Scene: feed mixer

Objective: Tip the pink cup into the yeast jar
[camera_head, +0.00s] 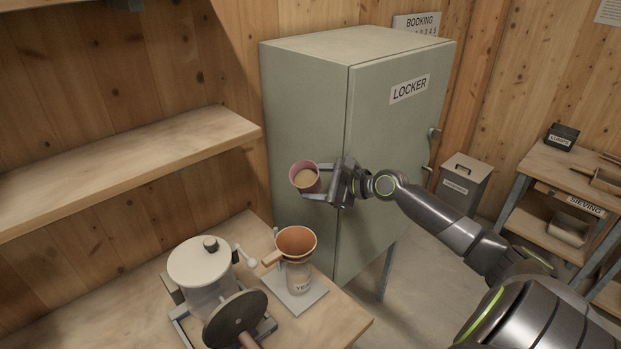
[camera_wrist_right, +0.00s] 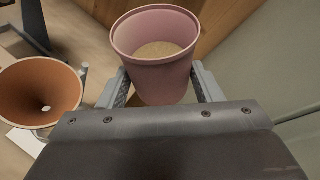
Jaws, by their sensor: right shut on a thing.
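The pink cup (camera_head: 304,177) is held upright in my right gripper (camera_head: 318,182), above and a little right of the yeast jar. The right wrist view shows the cup (camera_wrist_right: 152,80) between the two fingers (camera_wrist_right: 160,88), with pale tan contents inside. The yeast jar (camera_head: 298,276) stands on a small pale plate, its label partly readable. An orange-brown funnel (camera_head: 297,242) sits in its mouth. The funnel also shows at the left of the right wrist view (camera_wrist_right: 38,92), with a small hole at its bottom. My left gripper is not in view.
A hand-cranked mill (camera_head: 205,275) with a white lid stands left of the jar on the wooden bench (camera_head: 110,315). A grey-green locker (camera_head: 310,110) rises close behind the cup. A wooden shelf (camera_head: 120,165) is at the left wall.

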